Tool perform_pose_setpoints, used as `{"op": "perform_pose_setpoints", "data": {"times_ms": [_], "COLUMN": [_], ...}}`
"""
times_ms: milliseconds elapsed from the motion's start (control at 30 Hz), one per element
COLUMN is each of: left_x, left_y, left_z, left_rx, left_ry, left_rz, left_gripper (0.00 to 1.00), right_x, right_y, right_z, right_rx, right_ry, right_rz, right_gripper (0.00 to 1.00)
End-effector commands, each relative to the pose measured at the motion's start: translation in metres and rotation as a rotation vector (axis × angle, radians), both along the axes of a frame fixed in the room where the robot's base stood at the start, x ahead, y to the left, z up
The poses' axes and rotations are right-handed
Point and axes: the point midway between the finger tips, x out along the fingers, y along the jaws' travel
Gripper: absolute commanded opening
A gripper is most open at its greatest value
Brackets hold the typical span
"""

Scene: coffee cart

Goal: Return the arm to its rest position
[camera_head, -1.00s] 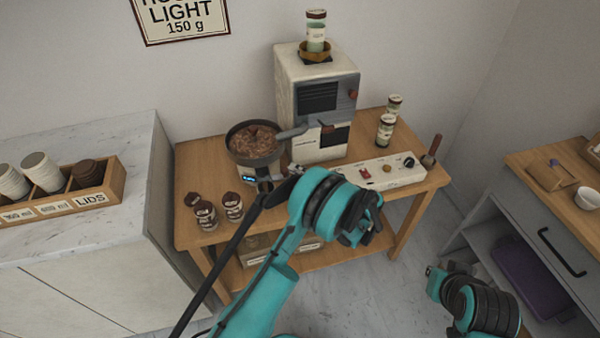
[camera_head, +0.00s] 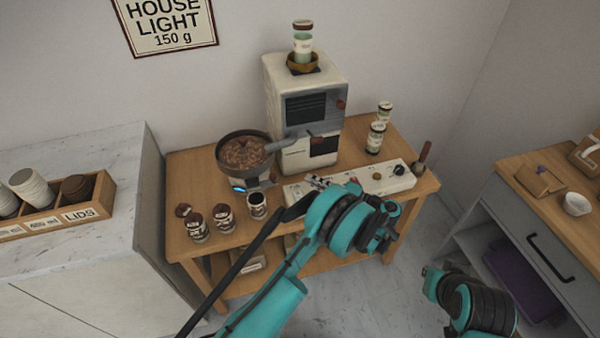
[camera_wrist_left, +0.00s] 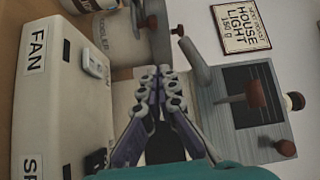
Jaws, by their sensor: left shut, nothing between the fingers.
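My left arm (camera_head: 345,220) comes in from the bottom and reaches over the front of the wooden table. My left gripper (camera_head: 318,182) is small in the head view, over the white control box (camera_head: 376,180). The left wrist view shows its fingers (camera_wrist_left: 160,84) shut together with nothing between them. The control box, with its FAN label, also shows there (camera_wrist_left: 60,110), beside the fingers. Part of my right arm (camera_head: 470,305) shows at the lower right; its gripper cannot be made out.
A roasting machine (camera_head: 288,85) stands behind the gripper. A pan of beans (camera_head: 243,152) sits left of it on a scale. Several small jars (camera_head: 224,218) stand at the table's front left. Two canisters (camera_head: 375,138) stand right of the machine. The floor (camera_head: 345,300) in front is clear.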

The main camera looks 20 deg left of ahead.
Motion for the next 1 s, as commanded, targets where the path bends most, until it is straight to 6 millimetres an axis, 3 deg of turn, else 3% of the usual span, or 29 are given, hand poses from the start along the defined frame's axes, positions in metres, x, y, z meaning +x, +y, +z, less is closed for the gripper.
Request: {"op": "perform_pose_setpoints", "data": {"times_ms": [200,733,867,1000], "left_x": [-0.003,-0.001,0.004,0.005], "left_y": [-0.011,-0.009,0.005,0.031], "left_z": [0.0,0.002,0.02,0.05], "left_rx": [0.0,-0.008,-0.07,-0.214], "left_ry": [0.0,0.005,0.038,0.097], "left_rz": [0.0,-0.002,-0.018,-0.056], "left_gripper": [0.0,0.0,0.0,0.0], "right_x": [0.0,0.0,0.0,0.0], "right_y": [0.0,0.0,0.0,0.0], "right_z": [0.003,0.003,0.003,0.003], "right_rx": [0.0,0.0,0.0,0.0], "right_ry": [0.0,0.0,0.0,0.0], "right_rz": [0.0,0.0,0.0,0.0], "right_gripper": [0.0,0.0,0.0,0.0]}}
